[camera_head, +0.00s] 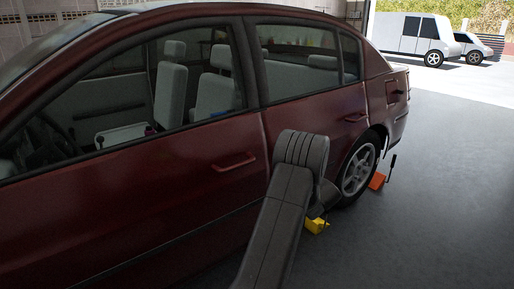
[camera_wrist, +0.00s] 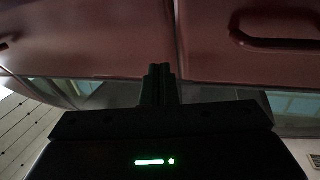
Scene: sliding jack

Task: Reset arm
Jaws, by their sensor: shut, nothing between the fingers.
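My arm reaches up from the bottom of the head view in front of a dark red car (camera_head: 140,190). The end of the arm, with my gripper, is hidden behind its own links there. In the wrist view my gripper (camera_wrist: 158,72) shows as two dark fingers together, shut and empty. The car's red side (camera_wrist: 110,40) fills the upper part of that view, with a door handle (camera_wrist: 275,42) at the upper right. The gap between fingertips and car is hard to judge.
A yellow object (camera_head: 316,225) lies on the floor beside my arm. An orange jack-like object (camera_head: 377,181) with a dark upright handle stands by the rear wheel (camera_head: 358,169). The grey floor (camera_head: 440,220) at the right is clear. White vehicles (camera_head: 412,36) stand outside.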

